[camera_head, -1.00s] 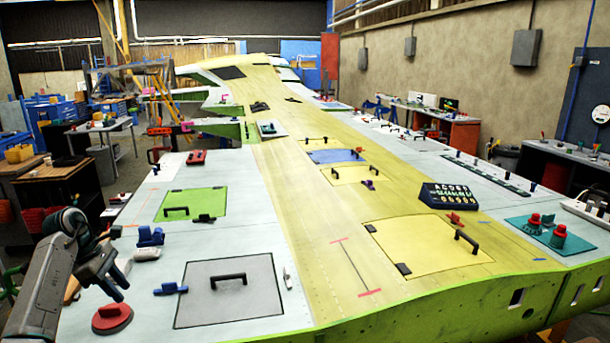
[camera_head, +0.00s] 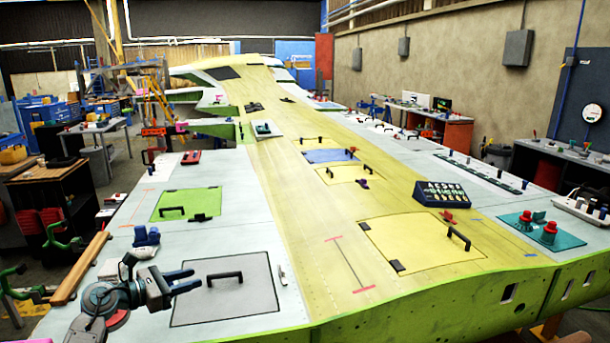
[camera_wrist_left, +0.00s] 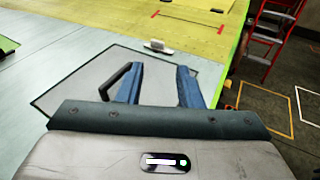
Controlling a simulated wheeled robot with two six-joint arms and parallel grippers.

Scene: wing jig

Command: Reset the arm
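My left gripper (camera_head: 181,281) is in the lower left of the head view, above the near-left part of the wing. Its two fingers are spread, with nothing between them. They point right, toward the grey panel (camera_head: 232,299) and its black handle (camera_head: 224,277). In the left wrist view the open blue fingers (camera_wrist_left: 159,84) hang over the grey panel (camera_wrist_left: 88,85). The black handle (camera_wrist_left: 121,81) lies left of the fingers, partly covered by one. A red disc (camera_head: 118,318) is partly hidden behind my left arm. My right gripper is not in view.
A blue clamp-like piece (camera_head: 146,236) stands behind my left gripper. A small white piece (camera_head: 283,274) lies right of the grey panel. A green panel (camera_head: 188,204) lies farther back. A black button box (camera_head: 440,194) and red knobs (camera_head: 537,228) stand on the right.

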